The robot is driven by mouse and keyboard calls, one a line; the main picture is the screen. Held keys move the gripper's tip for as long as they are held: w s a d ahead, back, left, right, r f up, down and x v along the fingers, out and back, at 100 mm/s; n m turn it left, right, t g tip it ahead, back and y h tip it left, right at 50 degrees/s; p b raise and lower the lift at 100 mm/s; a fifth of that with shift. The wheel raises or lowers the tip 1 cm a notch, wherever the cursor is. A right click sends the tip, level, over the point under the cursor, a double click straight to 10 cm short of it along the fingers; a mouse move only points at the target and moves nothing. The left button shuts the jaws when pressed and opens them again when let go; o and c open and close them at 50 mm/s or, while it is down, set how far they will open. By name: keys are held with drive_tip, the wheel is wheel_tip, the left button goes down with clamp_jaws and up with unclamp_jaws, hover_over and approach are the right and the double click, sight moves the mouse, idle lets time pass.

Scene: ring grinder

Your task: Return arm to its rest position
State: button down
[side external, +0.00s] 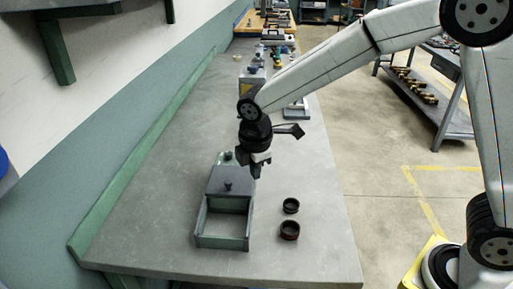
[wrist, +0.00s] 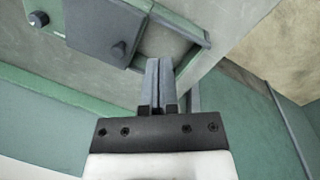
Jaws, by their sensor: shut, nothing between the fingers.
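My arm reaches over the grey workbench from the right. My gripper (side external: 257,172) points down above the bench, close to the back right of a grey box with a lid. In the wrist view my gripper (wrist: 159,66) has its two fingers together, with nothing held between them. The box (side external: 222,241) has its front part open and empty. Its grey lid (side external: 231,179) with a dark knob covers the back part. The lid also shows in the wrist view (wrist: 95,22) beside the fingers. I cannot tell the exact height of the fingers above the box.
Two dark rings, a smaller one (side external: 291,205) and a larger one (side external: 289,230), lie on the bench (side external: 325,255) right of the box. Several tools and machines (side external: 252,80) stand farther back. A wall lines the left side. A shelf cart (side external: 425,95) stands at the right.

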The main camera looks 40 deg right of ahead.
drive_tip(key=s+d+f+m+t+y, duration=0.1)
drive_tip(key=s+d+f+m, duration=0.3)
drive_tip(key=s+d+m, duration=0.7)
drive_tip(key=s+m, duration=0.3)
drive_tip(key=m, duration=0.1)
drive_tip(key=shift+s+f, duration=0.15)
drive_tip(key=shift+s, duration=0.25)
